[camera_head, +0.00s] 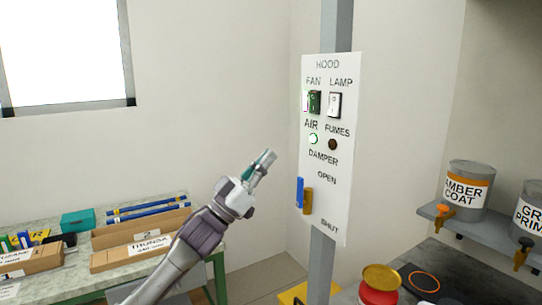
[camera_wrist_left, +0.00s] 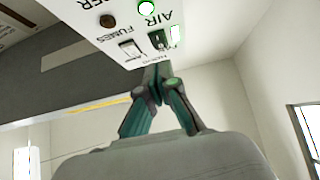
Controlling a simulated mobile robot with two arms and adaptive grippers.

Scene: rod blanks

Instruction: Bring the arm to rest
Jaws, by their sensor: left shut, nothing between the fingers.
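My left arm reaches up from the bottom of the head view, and its gripper (camera_head: 265,160) is shut and empty in front of the hood panel, to its left. In the left wrist view the gripper's fingertips (camera_wrist_left: 155,75) are together, close to the panel. The white hood panel (camera_head: 341,225) has a green fan switch (camera_head: 314,102), a white lamp switch (camera_head: 334,105), a lit green air light (camera_head: 313,139) and a dark fumes light (camera_head: 332,144). A blue and an orange damper handle (camera_head: 307,201) sit low on the panel's left, nearer SHUT. My right gripper is not in view.
A bench (camera_head: 210,244) at the left holds labelled boxes (camera_head: 140,252), blue rods (camera_head: 148,213) and a teal box (camera_head: 78,221). A grey post (camera_head: 321,265) carries the panel. At the right, a shelf (camera_head: 470,229) holds paint cans (camera_head: 469,190), and a red pot (camera_head: 379,287) stands below.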

